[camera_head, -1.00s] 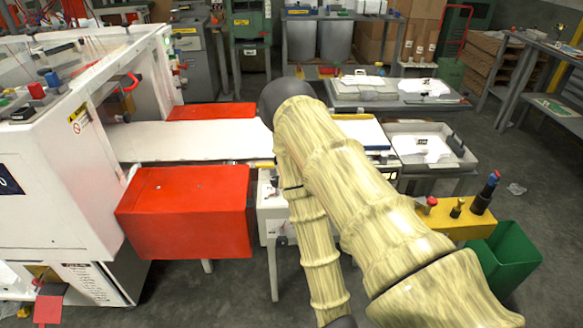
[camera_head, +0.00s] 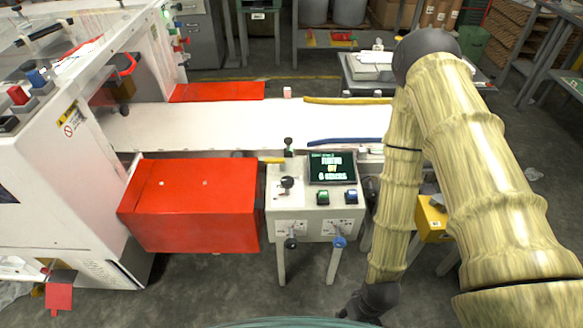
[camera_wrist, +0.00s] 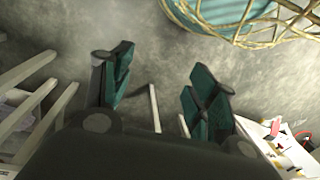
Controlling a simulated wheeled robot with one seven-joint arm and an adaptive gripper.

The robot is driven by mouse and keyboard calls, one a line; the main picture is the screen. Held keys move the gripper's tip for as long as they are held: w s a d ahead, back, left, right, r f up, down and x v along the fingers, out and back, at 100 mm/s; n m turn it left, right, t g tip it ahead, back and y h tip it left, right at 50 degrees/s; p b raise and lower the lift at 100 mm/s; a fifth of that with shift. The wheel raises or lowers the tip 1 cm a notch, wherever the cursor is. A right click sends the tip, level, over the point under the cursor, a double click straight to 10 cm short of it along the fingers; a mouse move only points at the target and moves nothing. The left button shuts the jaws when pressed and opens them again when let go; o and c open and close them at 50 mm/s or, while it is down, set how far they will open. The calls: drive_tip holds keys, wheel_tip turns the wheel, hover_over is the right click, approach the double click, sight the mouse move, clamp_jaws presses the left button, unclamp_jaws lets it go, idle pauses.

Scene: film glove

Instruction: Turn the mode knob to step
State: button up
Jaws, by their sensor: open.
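A white control box (camera_head: 312,222) with a small screen (camera_head: 332,168) stands on legs in the middle of the head view. On its top are a black knob (camera_head: 287,182), a green control (camera_head: 323,198) and a blue control (camera_head: 351,197). The labels are too small to read, so I cannot tell for sure which is the mode knob. My gripper (camera_head: 352,307) is low at the bottom of the head view, below and right of the box and apart from it. In the wrist view its teal fingers (camera_wrist: 160,92) are spread with nothing between them.
A red box (camera_head: 195,205) stands left of the control box. A white conveyor table (camera_head: 210,125) runs behind it, with a yellow bar and a blue bar on it. A yellow box (camera_head: 432,222) is at the right, partly behind my arm. Grey floor is open in front.

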drive_tip(key=w+a+r+n+g+y+p, duration=0.1)
drive_tip(key=w+a+r+n+y+p, duration=0.15)
drive_tip(key=w+a+r+n, duration=0.55)
wheel_tip(320, 180, up, 23)
drive_tip(key=n+t+h+p, duration=0.1)
drive_tip(key=n+h+p, duration=0.35)
drive_tip(key=n, duration=1.25)
hover_over(288, 179)
drive_tip(key=shift+s+f+p, duration=0.1)
drive_tip(key=shift+f+p, duration=2)
drive_tip(key=shift+f, duration=3.1)
drive_tip(key=c, duration=1)
